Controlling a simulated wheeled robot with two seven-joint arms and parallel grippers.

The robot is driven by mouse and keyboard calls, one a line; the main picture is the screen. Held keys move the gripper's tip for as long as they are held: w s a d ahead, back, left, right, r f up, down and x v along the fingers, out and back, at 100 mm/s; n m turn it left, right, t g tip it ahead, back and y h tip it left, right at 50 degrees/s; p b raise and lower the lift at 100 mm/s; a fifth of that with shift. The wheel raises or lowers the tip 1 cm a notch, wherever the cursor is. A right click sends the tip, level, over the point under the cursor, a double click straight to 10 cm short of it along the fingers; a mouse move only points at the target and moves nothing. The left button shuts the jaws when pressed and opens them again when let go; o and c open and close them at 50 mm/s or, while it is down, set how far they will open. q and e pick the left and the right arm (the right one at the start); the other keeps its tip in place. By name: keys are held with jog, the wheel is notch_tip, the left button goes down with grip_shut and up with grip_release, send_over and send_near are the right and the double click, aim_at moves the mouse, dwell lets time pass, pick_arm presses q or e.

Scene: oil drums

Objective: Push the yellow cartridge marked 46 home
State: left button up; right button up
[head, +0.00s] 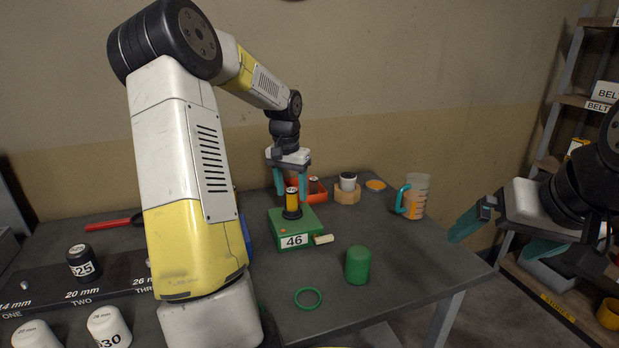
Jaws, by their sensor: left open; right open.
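The yellow cartridge (292,198) stands upright on top of a green block (292,228) whose front label reads 46. It sits in a dark round seat, and much of its body shows above the block. My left gripper (291,196) is open, pointing down, with its teal fingers on either side of the cartridge or just behind it; I cannot tell if they touch it. A pale peg (323,240) sticks out at the block's front right. My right gripper (492,240) is open and empty, off the table's right edge.
A dark labelled rack (110,290) is at left.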

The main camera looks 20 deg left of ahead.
pick_arm(q)
jog(key=shift+f, duration=0.6)
grip_shut()
jog(key=shift+f, duration=0.4)
grip_release()
jog(key=shift+r, duration=0.1)
